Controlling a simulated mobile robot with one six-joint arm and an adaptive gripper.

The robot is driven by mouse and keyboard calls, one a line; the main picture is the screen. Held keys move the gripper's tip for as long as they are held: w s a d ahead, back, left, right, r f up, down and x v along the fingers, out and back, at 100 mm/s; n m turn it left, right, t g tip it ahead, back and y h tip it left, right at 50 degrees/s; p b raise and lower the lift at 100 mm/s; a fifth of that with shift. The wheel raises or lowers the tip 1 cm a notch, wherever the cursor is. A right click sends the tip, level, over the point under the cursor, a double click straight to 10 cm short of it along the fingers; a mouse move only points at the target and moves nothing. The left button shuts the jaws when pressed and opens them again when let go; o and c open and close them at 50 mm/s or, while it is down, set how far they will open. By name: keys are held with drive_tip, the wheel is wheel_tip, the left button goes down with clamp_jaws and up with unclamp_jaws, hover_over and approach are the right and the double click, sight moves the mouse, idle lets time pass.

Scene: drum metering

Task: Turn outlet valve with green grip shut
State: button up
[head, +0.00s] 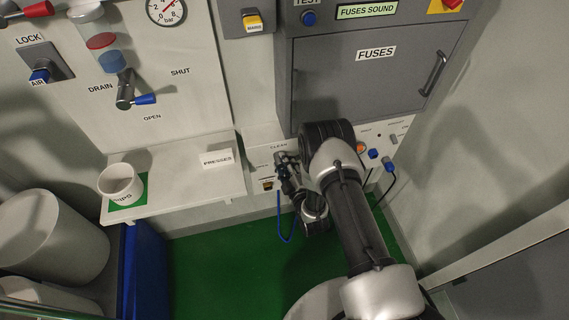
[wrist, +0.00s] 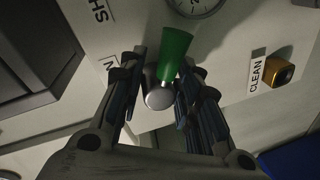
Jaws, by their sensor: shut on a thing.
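The outlet valve's green grip (wrist: 175,52) shows in the wrist view, up and to the right from a silver hub (wrist: 158,99). My gripper (wrist: 163,68) has its fingers on either side of the valve and is shut on it. Exactly where the pads touch is hard to tell. In the head view my gripper (head: 284,165) is at the low wall panel under the fuse cabinet. My arm and gripper hide the green grip there. A partly cut-off label beginning "SH" (wrist: 100,11) is on the panel at the upper left of the wrist view.
The fuse cabinet (head: 362,80) stands above the panel. A shelf (head: 190,188) with a white mug (head: 119,184) is to the left. A drain valve with a blue lever (head: 145,99) is above it. A blue cable (head: 281,220) hangs beside my gripper.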

drive_tip(key=n, duration=0.2)
drive_tip(key=n+h, duration=0.1)
drive_tip(key=n, duration=0.1)
drive_tip(key=shift+s+a+f+n, duration=0.1)
drive_tip(key=shift+s+n, duration=0.2)
drive_tip(key=shift+s, duration=0.05)
drive_tip(key=shift+h, duration=0.3)
drive_tip(key=o, duration=0.8)
drive_tip(key=shift+c, duration=0.2)
drive_tip(key=shift+o, duration=0.7)
drive_tip(key=shift+w, duration=0.15)
drive_tip(key=shift+r, duration=0.25)
drive_tip(key=v, duration=1.2)
